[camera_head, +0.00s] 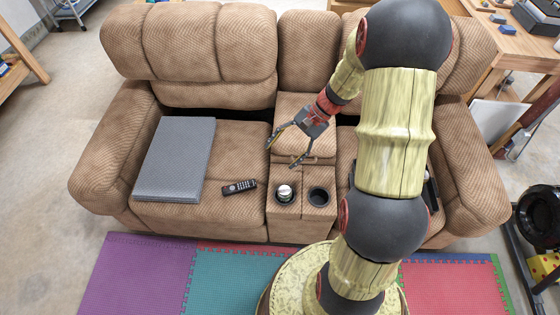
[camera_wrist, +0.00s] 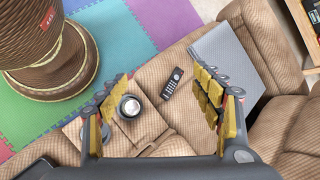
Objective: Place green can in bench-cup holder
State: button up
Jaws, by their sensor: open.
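A can with a silver top (camera_head: 284,193) stands upright in the left cup holder of the recliner's centre console (camera_head: 302,229). Little of its side shows, so I cannot be sure of its green colour. It also shows in the wrist view (camera_wrist: 130,107), near the left finger. The right cup holder (camera_head: 318,196) is a dark, empty round hole. My gripper (camera_head: 281,156) is open and empty above the console, behind the can and apart from it. In the wrist view my gripper (camera_wrist: 160,105) has its fingers spread wide; the left finger hides part of the console.
A black remote (camera_head: 239,187) and a grey flat panel (camera_head: 176,160) lie on the left seat. The sofa's backrest (camera_head: 195,45) rises behind. Coloured foam mats (camera_head: 150,270) cover the floor in front. A wooden table (camera_head: 520,50) stands at the back right.

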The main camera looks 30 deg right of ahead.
jog(key=s+a+r+n+t+h, duration=0.2)
jog(key=s+a+r+n, duration=0.3)
jog(key=s+r, duration=0.3)
jog(key=s+a+r+n+t+h, duration=0.2)
jog(key=s+a+r+n+h, duration=0.3)
jog(key=r, duration=1)
jog(key=s+a+n, duration=0.1)
jog(key=s+n, duration=0.1)
jog(key=s, duration=0.1)
jog(key=shift+s+r+n+h, duration=0.15)
jog(key=shift+s+n+h, duration=0.15)
jog(key=shift+s, duration=0.05)
